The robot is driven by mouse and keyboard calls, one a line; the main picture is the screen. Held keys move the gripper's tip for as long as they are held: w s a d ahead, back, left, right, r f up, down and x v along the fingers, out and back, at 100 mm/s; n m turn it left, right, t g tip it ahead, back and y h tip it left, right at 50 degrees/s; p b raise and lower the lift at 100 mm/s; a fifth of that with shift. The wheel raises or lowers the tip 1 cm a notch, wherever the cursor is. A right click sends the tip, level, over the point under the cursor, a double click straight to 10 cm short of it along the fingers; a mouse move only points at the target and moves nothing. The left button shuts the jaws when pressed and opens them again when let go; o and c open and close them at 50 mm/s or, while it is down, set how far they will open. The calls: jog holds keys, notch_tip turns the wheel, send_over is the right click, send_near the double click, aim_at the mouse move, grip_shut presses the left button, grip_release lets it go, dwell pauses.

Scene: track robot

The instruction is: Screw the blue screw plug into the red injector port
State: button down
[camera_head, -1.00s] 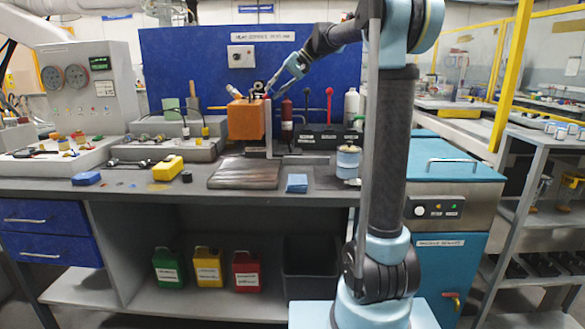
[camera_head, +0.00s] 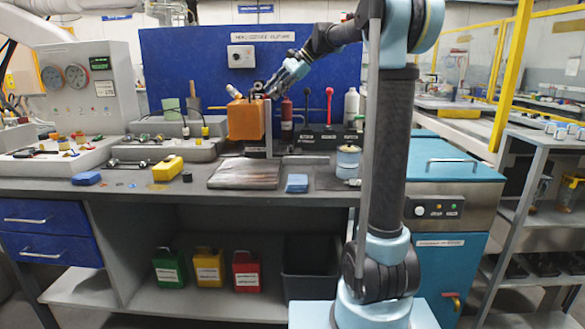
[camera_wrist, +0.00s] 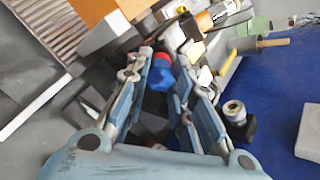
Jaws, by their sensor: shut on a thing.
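My gripper (camera_head: 268,91) is at the top right of the orange block (camera_head: 246,121) on the workbench. In the wrist view its two fingers (camera_wrist: 165,66) are closed around the blue screw plug (camera_wrist: 160,78). A small red part (camera_wrist: 161,58), which looks like the red injector port, shows right at the far end of the plug. The two look lined up and touching or nearly so; how deep the plug sits in it cannot be told. In the head view the plug and port are too small and covered by the gripper to make out.
A red bottle (camera_head: 287,119) and a rack with upright red and black levers (camera_head: 329,105) stand close right of the block. A blue back panel (camera_head: 190,65) is behind. A ridged grey plate (camera_head: 245,174) and a blue cloth (camera_head: 297,183) lie in front.

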jog(key=m, duration=1.2)
dwell(0.3)
jog(key=shift+m, duration=0.9)
jog(key=m, duration=0.5)
jog(key=shift+f, duration=0.1)
jog(key=m, duration=0.5)
jog(key=shift+a, duration=0.1)
